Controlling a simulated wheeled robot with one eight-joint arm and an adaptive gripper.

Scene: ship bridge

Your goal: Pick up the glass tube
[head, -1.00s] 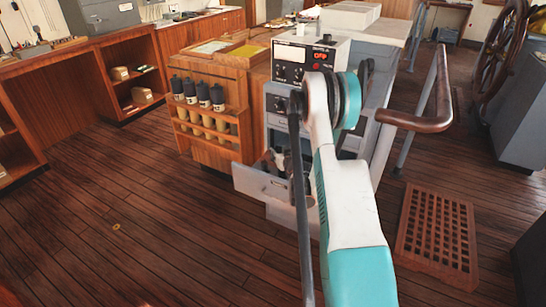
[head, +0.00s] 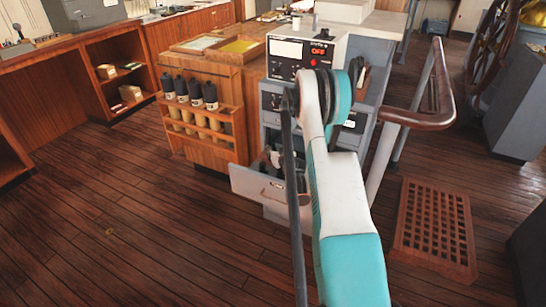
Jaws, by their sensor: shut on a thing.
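I cannot make out a glass tube in the head view. My white and teal arm rises from the bottom middle, and its upper joint stands in front of the grey cabinet (head: 270,119). My gripper cannot be made out; it seems hidden behind my arm, so its fingers and anything between them do not show. An open grey drawer (head: 247,184) juts from the cabinet just left of my arm. Dark items (head: 271,160) lie in it, too small and partly covered to name.
A control box (head: 287,67) with a red lit display stands on the cabinet. A wooden rack (head: 205,140) holds several dark-capped bottles (head: 195,92). A handrail (head: 420,120) and wooden floor grate (head: 435,228) are at right.

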